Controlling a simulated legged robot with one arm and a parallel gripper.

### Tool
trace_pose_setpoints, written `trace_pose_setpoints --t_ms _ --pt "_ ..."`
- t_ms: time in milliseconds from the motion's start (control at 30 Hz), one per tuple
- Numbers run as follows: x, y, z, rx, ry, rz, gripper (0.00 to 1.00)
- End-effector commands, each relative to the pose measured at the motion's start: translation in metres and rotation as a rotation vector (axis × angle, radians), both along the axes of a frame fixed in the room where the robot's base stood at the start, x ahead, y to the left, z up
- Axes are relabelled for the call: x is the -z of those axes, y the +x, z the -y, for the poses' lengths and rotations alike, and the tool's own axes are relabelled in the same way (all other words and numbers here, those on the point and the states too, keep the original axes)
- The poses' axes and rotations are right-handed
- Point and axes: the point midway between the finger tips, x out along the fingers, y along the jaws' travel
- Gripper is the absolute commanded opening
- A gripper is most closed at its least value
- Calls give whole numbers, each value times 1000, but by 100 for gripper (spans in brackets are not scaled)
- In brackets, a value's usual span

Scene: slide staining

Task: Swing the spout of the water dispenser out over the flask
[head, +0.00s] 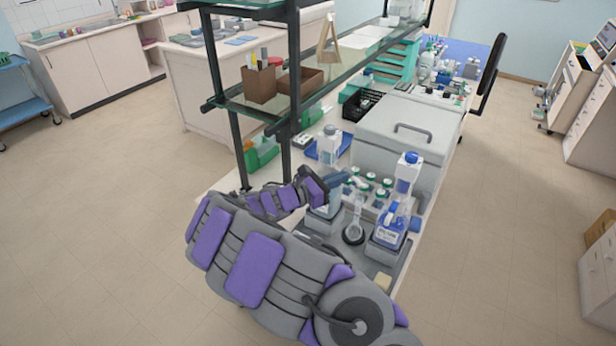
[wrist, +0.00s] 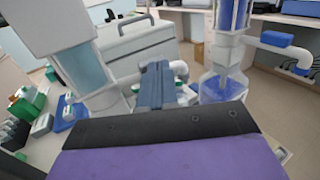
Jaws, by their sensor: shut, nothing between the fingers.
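Two bottle-top dispensers stand on the near end of the bench. The left dispenser (head: 328,147) has a pale, clear bottle, partly hidden by my arm; the right dispenser (head: 393,220) has a blue top and a white label. I cannot read which holds water. The clear flask (head: 354,227) stands between them with its neck up; I cannot make it out in the wrist view. My gripper (head: 341,179) is shut and empty beside the left dispenser. In the wrist view my gripper (wrist: 156,84) lies between the left dispenser (wrist: 85,65) and right dispenser (wrist: 228,55). A white curved tube (wrist: 180,70) shows just behind the fingertips; contact is unclear.
Several green-capped bottles (head: 371,180) stand behind the flask. A large grey box with a handle (head: 405,135) is farther back. A glass shelf on dark posts (head: 243,150) rises to the left of my gripper.

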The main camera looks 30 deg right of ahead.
Motion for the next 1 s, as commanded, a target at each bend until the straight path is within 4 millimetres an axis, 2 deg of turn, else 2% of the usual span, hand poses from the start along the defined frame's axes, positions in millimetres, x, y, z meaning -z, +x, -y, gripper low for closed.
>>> trace_pose_setpoints --t_ms 100,300,1000 --pt "-3 -3 10 10 -1 0 0" --pt "-2 -3 18 11 -1 0 0" --pt "0 -3 21 10 -1 0 0"
